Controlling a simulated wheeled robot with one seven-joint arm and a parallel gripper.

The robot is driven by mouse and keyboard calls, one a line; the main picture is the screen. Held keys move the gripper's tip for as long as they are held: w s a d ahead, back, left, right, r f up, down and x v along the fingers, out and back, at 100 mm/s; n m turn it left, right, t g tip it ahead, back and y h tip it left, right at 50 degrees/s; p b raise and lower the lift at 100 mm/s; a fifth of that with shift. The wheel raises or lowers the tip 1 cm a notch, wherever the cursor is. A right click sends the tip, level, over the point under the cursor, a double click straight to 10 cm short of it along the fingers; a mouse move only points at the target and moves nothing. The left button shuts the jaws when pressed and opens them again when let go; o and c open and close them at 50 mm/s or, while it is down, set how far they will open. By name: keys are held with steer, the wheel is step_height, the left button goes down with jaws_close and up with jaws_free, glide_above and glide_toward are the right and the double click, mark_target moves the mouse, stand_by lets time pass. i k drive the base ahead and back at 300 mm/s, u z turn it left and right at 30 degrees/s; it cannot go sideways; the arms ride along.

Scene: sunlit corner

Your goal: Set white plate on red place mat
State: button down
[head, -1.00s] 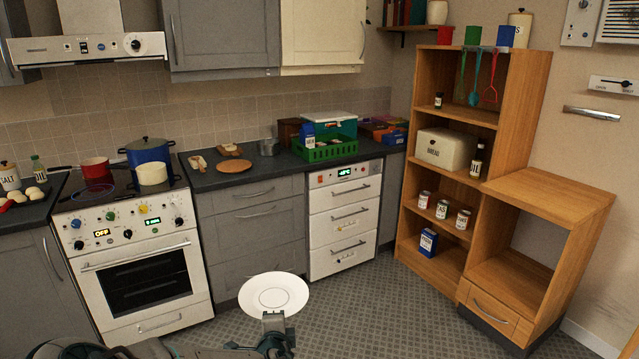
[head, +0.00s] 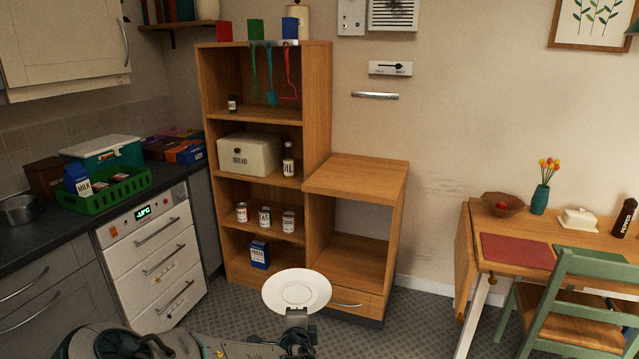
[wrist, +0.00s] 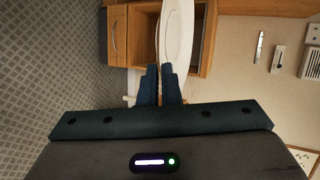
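My gripper (head: 297,318) is shut on the near edge of the white plate (head: 297,290) and holds it above the floor, in front of the wooden shelf unit. In the wrist view the plate (wrist: 176,30) stands out beyond my two fingers (wrist: 159,84), which pinch its rim. The red place mat (head: 516,250) lies flat on the wooden table at the right, near its left end. The mat's top is bare.
A green place mat (head: 588,254) lies right of the red one. A bowl (head: 503,204), an orange-flower vase (head: 540,199) and a butter dish (head: 578,219) stand behind. A green chair (head: 575,305) stands at the table's front. Open floor lies between shelf and table.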

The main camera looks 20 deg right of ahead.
mark_target(517, 250)
steer(key=z, duration=0.75)
steer(key=i, duration=1.15)
steer(key=z, duration=0.6)
steer(key=i, duration=1.1)
steer(key=z, duration=0.05)
